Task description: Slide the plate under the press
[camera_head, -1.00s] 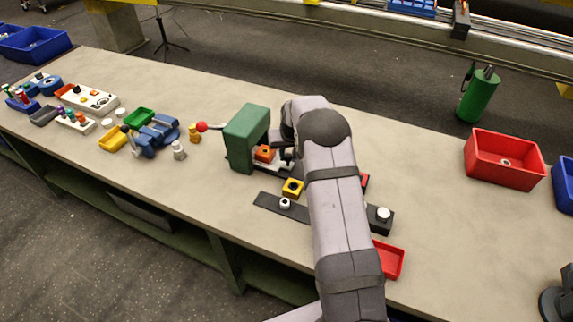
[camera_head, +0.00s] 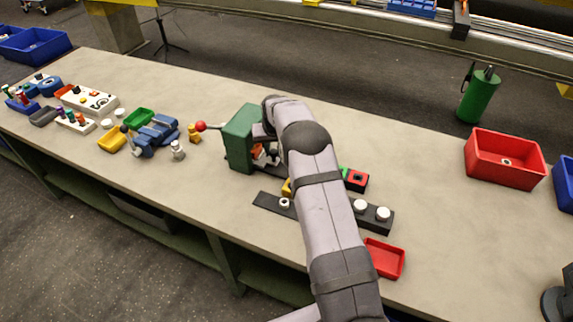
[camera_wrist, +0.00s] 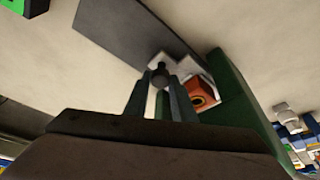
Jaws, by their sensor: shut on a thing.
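The green press (camera_head: 238,140) stands mid-table, with a red-knobbed lever (camera_head: 201,126) on its left. The white plate (camera_wrist: 185,68) carries an orange block (camera_wrist: 203,92) with a dark round centre. In the wrist view the plate lies on a dark flat base (camera_wrist: 120,32), close beside the green wall of the press (camera_wrist: 238,105). My gripper (camera_wrist: 160,90) is shut on the dark knob (camera_wrist: 160,74) at the plate's end. In the head view the orange block (camera_head: 258,153) shows at the press's opening; my arm hides the gripper and part of the plate.
A black strip (camera_head: 269,202) with white round pieces lies in front, partly under my arm in view. A red tray (camera_head: 384,258) lies at the front right. A red bin (camera_head: 505,158) stands at right. Coloured fixtures (camera_head: 152,135) stand left of the press.

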